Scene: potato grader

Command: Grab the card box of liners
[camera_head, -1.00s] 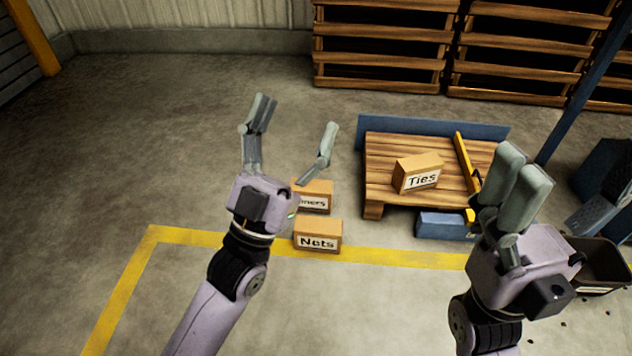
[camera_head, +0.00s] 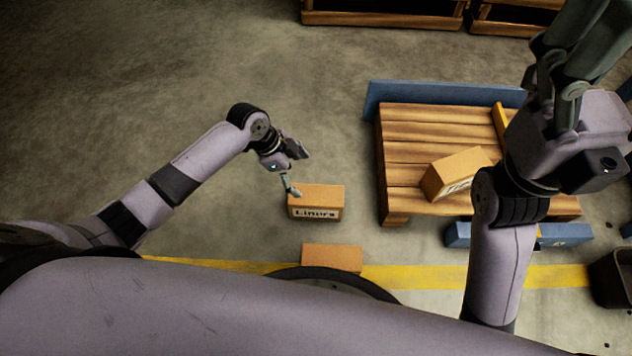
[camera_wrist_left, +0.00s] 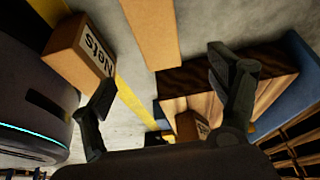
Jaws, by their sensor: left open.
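The card box labelled "Liners" (camera_head: 316,202) stands on the concrete floor, left of the wooden pallet. My left gripper (camera_head: 297,170) is open and empty at the box's upper left, its fingers apart and one fingertip close to the box edge. I cannot tell whether it touches. In the left wrist view a plain card face (camera_wrist_left: 152,32), which looks like the liners box, lies beyond and between the open fingers (camera_wrist_left: 165,98). My right gripper (camera_head: 590,35) is raised at the upper right, its fingers close together; whether they are shut is unclear.
The "Nets" box (camera_wrist_left: 82,52) stands near the yellow floor line; in the head view its top (camera_head: 332,257) shows, partly hidden by my body. A "Ties" box (camera_head: 458,172) sits on the pallet (camera_head: 425,125). A dark bin (camera_head: 610,280) stands at right. Floor left of the liners box is clear.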

